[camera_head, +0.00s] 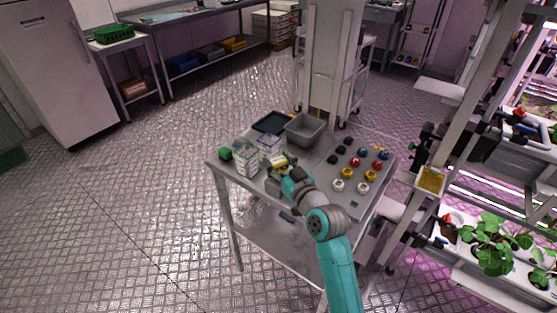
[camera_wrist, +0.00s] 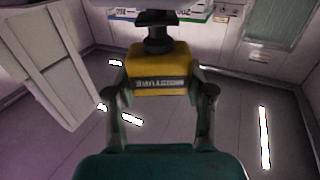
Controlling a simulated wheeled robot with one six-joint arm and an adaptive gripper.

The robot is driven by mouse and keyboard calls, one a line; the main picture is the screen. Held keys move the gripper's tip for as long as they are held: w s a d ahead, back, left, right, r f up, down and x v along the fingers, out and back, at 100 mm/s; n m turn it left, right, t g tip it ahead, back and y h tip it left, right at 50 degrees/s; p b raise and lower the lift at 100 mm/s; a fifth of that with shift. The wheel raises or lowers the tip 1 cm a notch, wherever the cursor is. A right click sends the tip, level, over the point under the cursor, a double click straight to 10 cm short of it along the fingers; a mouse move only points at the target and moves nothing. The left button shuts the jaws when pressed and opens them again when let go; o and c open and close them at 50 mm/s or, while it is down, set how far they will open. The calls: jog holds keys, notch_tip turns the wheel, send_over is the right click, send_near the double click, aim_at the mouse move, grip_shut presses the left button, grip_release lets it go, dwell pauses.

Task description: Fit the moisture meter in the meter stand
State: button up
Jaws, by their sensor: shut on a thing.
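The moisture meter (camera_wrist: 158,70) is a yellow block with a dark label strip and a black neck and foot. In the wrist view it sits between the two fingers of my gripper (camera_wrist: 160,88), with the lettering upside down. In the head view my gripper (camera_head: 284,172) is over the left part of the grey cart, with the yellow meter (camera_head: 279,161) small at its tip. I cannot tell whether the meter touches anything below. I cannot make out the meter stand for certain; my gripper and the clutter hide part of that area.
Several coloured round knobs (camera_head: 362,153) stand in rows at the right. A plant rack (camera_head: 470,205) is close on the right.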

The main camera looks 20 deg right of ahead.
jog(key=shift+f, duration=0.45)
jog(key=o, duration=1.7)
jog(key=shift+o, duration=0.2)
jog(key=shift+r, duration=0.1)
jog(key=shift+r, duration=2.9)
